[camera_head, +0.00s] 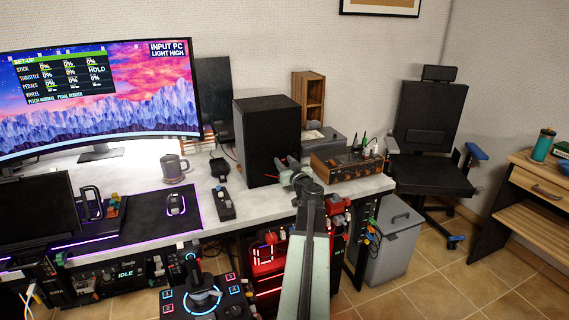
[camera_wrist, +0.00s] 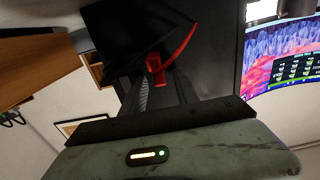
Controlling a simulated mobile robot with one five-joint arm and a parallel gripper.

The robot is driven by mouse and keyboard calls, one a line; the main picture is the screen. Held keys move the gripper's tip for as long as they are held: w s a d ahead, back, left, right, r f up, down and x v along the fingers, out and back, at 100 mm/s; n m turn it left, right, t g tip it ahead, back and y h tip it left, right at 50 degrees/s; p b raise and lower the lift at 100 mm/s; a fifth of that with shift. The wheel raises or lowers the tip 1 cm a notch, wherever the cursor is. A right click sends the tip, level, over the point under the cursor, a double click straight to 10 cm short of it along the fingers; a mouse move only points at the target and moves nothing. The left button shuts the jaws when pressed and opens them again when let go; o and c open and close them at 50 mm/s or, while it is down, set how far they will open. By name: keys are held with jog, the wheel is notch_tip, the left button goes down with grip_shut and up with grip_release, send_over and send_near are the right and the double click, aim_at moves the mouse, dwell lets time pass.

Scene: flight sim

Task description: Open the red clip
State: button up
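A red clip-like piece (camera_wrist: 155,70) with a long thin curved red strip shows in the wrist view, against a dark surface. It appears just beyond and between the fingers of my gripper (camera_wrist: 160,88), and I cannot tell whether they touch it. The fingers stand apart, with a gap between them. In the head view, my gripper (camera_head: 291,166) is over the desk, in front of the black speaker box (camera_head: 266,135). A small red streak shows low on that box, too small to identify.
A wooden-fronted device with knobs (camera_head: 345,165) stands right of my gripper. A grey mug (camera_head: 173,169) and a large monitor (camera_head: 100,95) are to the left. Open floor lies at right.

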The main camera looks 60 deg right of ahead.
grip_shut()
jog(key=shift+f+t+b, duration=0.3)
jog(key=shift+f+b, duration=0.2)
jog(key=shift+b, duration=0.65)
jog(key=shift+s+a+r+t+h+b, duration=0.1)
jog(key=shift+t+h+b, duration=0.2)
jog(key=shift+b, duration=0.3)
jog(key=shift+r, duration=0.2)
grip_release()
jog(key=v, duration=0.7)
jog(key=shift+s+a+b, duration=0.25)
jog(key=shift+s+b, duration=0.05)
jog(key=shift+b, duration=0.1)
jog(key=shift+f, duration=0.1)
